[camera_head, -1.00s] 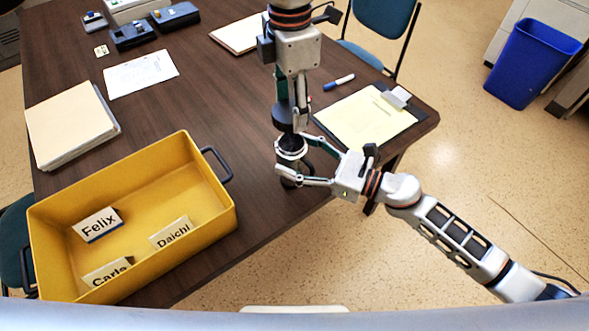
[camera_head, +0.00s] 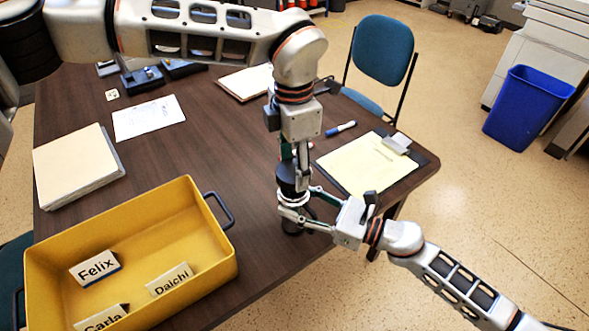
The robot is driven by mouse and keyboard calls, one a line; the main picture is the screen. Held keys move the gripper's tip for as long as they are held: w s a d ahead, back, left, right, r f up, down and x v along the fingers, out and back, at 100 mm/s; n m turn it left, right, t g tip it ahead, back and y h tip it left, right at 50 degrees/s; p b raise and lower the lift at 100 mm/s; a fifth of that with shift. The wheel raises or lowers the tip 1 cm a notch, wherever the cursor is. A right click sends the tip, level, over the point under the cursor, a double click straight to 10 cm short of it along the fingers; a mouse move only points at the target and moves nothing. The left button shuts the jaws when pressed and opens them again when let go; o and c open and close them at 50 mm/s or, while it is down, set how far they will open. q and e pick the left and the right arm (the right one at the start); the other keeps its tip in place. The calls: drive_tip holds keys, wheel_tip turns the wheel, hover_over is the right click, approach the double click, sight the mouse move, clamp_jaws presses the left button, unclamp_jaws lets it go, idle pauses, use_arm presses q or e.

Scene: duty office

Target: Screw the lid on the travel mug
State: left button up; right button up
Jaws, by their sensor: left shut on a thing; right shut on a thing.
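The travel mug (camera_head: 292,228) stands upright on the dark table near its front right edge. It has a dark lower body and a pale band near the top, and is partly hidden by fingers. My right gripper (camera_head: 297,209) comes from the right and is shut around the mug. My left gripper (camera_head: 294,168) points down from above and is shut on the dark lid (camera_head: 290,184). The lid is right over the mug's mouth, with no clear gap between them. I cannot tell whether the threads are engaged.
A yellow crate (camera_head: 212,262) with several name signs stands at the left front. A clipboard with yellow paper (camera_head: 355,165) and a blue marker (camera_head: 341,128) lie to the right and behind. A folder stack (camera_head: 75,165) lies far left. The table's middle is clear.

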use_arm(q)
drive_tip(key=shift+f, duration=0.85)
drive_tip(key=shift+f, duration=0.85)
drive_tip(key=shift+f, duration=0.55)
